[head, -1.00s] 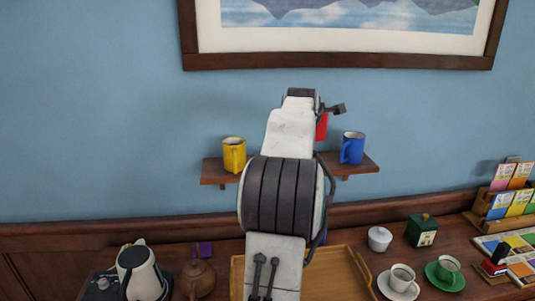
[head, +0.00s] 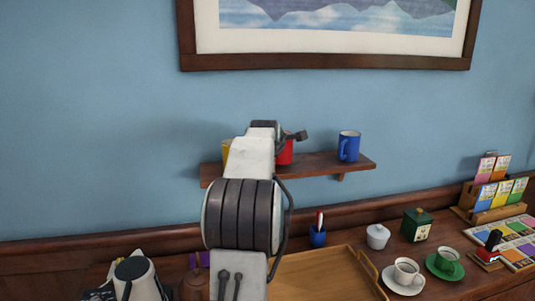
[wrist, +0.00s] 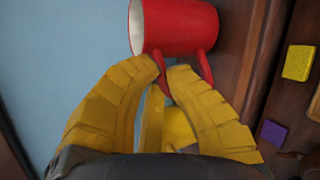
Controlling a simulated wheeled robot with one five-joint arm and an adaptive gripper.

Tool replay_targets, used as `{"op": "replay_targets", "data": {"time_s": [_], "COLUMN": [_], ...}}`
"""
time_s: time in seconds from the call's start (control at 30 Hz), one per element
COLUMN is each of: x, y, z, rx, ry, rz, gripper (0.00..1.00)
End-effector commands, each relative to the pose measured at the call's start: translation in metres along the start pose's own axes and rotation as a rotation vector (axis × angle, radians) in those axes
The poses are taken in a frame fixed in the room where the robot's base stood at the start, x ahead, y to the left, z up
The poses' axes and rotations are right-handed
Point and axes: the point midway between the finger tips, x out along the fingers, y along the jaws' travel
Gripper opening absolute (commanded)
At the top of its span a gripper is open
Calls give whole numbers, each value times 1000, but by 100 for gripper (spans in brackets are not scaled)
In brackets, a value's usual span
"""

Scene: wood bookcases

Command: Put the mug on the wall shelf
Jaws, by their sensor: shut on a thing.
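A red mug (head: 286,153) shows partly behind my arm in the head view, at the wall shelf between a yellow mug and a blue mug. In the wrist view the red mug (wrist: 182,25) lies sideways in the picture. My gripper (wrist: 165,72) has its yellow fingers shut on its handle. The wall shelf (head: 322,164) is a brown board on the blue wall. I cannot tell whether the red mug touches the board. My arm hides the gripper in the head view and the shelf's left-middle part.
The blue mug (head: 348,146) stands on the shelf's right part. The yellow mug (head: 226,151) is mostly hidden at the left. Below are a wooden tray (head: 325,275), a kettle (head: 137,280), a white lidded pot (head: 377,237) and cups on saucers. A picture frame (head: 330,62) hangs above.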

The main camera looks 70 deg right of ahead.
Motion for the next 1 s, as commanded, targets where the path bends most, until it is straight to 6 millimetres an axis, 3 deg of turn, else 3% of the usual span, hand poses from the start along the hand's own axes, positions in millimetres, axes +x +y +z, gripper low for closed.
{"op": "replay_targets", "data": {"time_s": [0.1,0.53,0.57,0.73,1.0], "x": [8,9,9,9,9], "y": [-10,-13,-13,-13,-12], "z": [-2,-3,-3,-3,-3], "rx": [2,2,2,2,2], "ry": [-5,-6,-4,-4,-4], "rz": [3,3,0,0,0], "gripper": [0,0,13,28,30]}}
